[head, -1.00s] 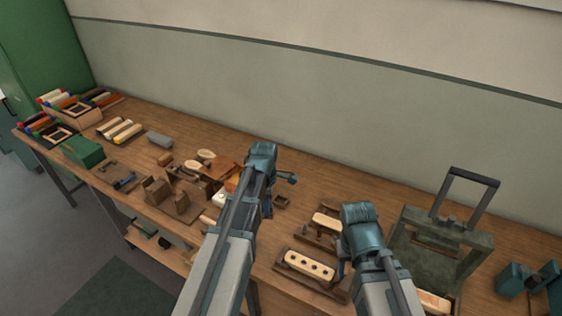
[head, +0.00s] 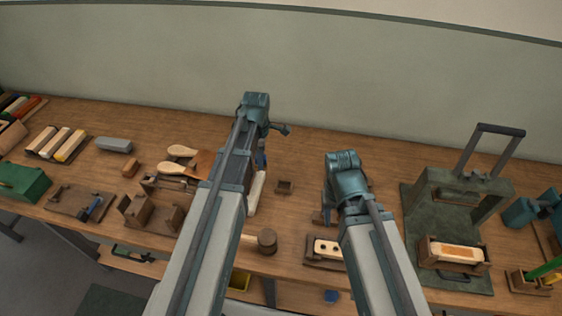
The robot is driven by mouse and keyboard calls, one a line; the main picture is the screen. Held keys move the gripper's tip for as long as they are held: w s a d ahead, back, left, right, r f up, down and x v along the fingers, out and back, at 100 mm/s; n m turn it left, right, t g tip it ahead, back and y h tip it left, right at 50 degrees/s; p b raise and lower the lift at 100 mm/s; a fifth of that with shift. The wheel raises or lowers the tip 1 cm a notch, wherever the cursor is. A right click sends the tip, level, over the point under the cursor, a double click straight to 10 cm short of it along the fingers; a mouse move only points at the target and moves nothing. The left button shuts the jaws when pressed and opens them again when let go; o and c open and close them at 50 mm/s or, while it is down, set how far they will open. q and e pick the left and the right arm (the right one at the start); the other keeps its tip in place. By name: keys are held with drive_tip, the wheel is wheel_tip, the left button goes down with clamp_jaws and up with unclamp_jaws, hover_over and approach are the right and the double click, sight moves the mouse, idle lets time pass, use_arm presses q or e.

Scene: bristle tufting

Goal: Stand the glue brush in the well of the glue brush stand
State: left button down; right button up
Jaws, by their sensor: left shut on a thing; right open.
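My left gripper (head: 262,160) is over the bench, up and to the left of this block. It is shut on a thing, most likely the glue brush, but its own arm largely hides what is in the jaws. A dark piece sticks out to the right of its wrist; I cannot tell what it is. My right gripper (head: 328,208) is open, to the right of the block and lower in the picture.
A pale bar (head: 257,193) and a mallet (head: 266,241) lie beside my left arm. A drilled wooden block (head: 327,248) sits near my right arm. A green press-like fixture (head: 420,205) stands to the right.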

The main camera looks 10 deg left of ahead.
drive_tip(key=b, duration=0.3)
hover_over(330, 244)
wheel_tip(330, 244, down, 4)
drive_tip(key=f, duration=0.1)
use_arm(q)
drive_tip(key=w+d+f+m+b, duration=0.2)
drive_tip(key=w+d+f+b, duration=0.1)
drive_tip(key=d+f, duration=0.4)
drive_tip(key=shift+w+f+b, duration=0.35)
drive_tip(key=shift+f+b, duration=0.25)
drive_tip(key=shift+f, duration=0.25)
use_arm(e)
drive_tip(key=shift+w+a+f, duration=0.1)
drive_tip(key=shift+f, duration=0.85)
drive_tip(key=shift+w+a+f, duration=0.1)
drive_tip(key=shift+f, duration=0.8)
use_arm(q)
drive_tip(key=shift+f, duration=0.25)
use_arm(e)
drive_tip(key=shift+f, duration=0.25)
use_arm(q)
drive_tip(key=shift+f+b, duration=1.9)
drive_tip(key=shift+b, duration=0.25)
use_arm(e)
drive_tip(key=shift+f, duration=1.9)
